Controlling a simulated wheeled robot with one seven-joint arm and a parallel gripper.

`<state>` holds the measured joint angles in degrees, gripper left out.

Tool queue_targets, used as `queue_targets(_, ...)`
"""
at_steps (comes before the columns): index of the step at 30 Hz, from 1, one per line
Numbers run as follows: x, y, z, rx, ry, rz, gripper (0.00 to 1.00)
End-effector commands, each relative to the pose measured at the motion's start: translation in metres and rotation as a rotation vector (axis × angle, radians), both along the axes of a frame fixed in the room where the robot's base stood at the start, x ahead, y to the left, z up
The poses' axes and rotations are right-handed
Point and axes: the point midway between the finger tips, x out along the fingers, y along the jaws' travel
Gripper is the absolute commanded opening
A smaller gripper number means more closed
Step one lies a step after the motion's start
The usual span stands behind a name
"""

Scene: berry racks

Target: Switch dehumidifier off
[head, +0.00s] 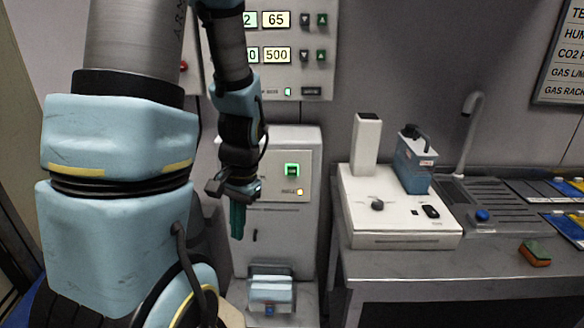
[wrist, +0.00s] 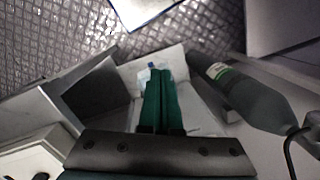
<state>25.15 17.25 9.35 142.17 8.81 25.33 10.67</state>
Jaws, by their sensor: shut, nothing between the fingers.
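A white cabinet unit (head: 275,225), which looks like the dehumidifier, stands against the back wall in the middle of the head view. A green-lit square switch (head: 292,169) is on its upper front panel, with a small amber light (head: 300,192) below it. My gripper (head: 237,222) hangs pointing down in front of the cabinet's left part, left of and lower than the switch. Its green fingers (wrist: 158,100) are together and empty in the wrist view. I cannot tell its distance from the cabinet front. The switch does not show in the wrist view.
A wall control panel (head: 275,50) with lit numbers is above the cabinet. A bench (head: 400,262) on the right holds a white device (head: 385,228), a sink and a sponge (head: 535,253). A dark cylinder (wrist: 243,97) lies right of the fingers in the wrist view.

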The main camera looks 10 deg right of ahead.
Motion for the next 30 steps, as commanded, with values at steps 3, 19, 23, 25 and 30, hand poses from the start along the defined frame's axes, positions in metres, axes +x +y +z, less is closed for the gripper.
queue_targets(3,-0.006,-0.010,-0.021,0.124,0.108,-0.288,0.00)
queue_targets(19,0.039,-0.038,-0.042,0.921,0.493,-1.501,0.00)
queue_targets(23,0.061,-0.067,-0.023,1.183,0.571,-1.725,0.00)
queue_targets(25,0.070,-0.086,-0.013,1.312,0.602,-1.812,0.00)
queue_targets(30,0.081,-0.123,0.006,1.535,0.655,-1.933,0.00)
